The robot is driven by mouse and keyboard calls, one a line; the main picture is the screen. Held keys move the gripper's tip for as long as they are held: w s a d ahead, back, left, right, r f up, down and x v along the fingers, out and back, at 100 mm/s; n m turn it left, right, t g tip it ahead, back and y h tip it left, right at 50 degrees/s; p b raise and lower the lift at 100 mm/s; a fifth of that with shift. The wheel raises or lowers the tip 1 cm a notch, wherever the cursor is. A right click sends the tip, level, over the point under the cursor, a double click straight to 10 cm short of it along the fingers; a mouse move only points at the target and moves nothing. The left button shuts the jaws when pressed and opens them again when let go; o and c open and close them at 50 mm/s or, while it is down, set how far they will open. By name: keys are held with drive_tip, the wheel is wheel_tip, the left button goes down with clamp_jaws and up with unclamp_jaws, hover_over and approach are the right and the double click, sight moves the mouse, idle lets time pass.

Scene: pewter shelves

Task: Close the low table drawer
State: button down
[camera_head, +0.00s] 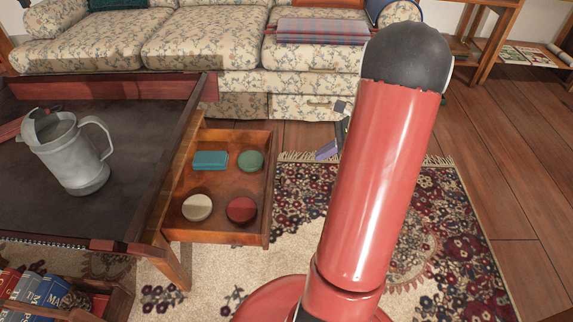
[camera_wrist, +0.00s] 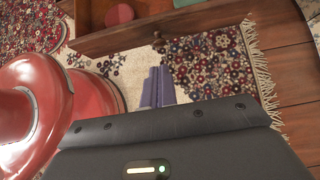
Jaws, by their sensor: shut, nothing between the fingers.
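The low table (camera_head: 115,180) has a dark top and a wooden frame. Its drawer (camera_head: 267,190) is pulled out on the table's right side. In it lie a teal box (camera_head: 210,160), a green round tin (camera_head: 250,161), a cream round tin (camera_head: 197,207) and a red round tin (camera_head: 241,209). My gripper (camera_head: 328,150) is shut and empty, right of the drawer's front and apart from it in the picture. My arm hides part of it. In the wrist view the purple fingers (camera_wrist: 157,86) point toward the drawer's front board (camera_wrist: 150,32), with floor and rug showing between.
A grey metal pitcher (camera_head: 70,155) stands on the table. A floral sofa (camera_head: 200,45) stands behind. A patterned rug (camera_head: 305,200) covers the floor right of the drawer. Books (camera_head: 45,290) are at lower left. Wooden floor (camera_head: 510,150) at the right is clear.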

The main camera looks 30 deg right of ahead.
drive_tip(key=b, duration=0.2)
approach(283, 177)
drive_tip(key=x, duration=0.4)
drive_tip(key=w+a, duration=0.2)
drive_tip(key=a, duration=0.1)
drive_tip(key=shift+a+f, duration=0.1)
drive_tip(key=shift+a, duration=0.05)
drive_tip(key=shift+w+a, duration=0.1)
drive_tip(key=w+a, duration=0.4)
drive_tip(key=a, duration=0.2)
drive_tip(key=w+a, duration=0.4)
drive_tip(key=a, duration=0.2)
drive_tip(key=w+a+p, duration=0.1)
drive_tip(key=w+a, duration=0.4)
drive_tip(key=a, duration=0.2)
drive_tip(key=shift+s, duration=0.1)
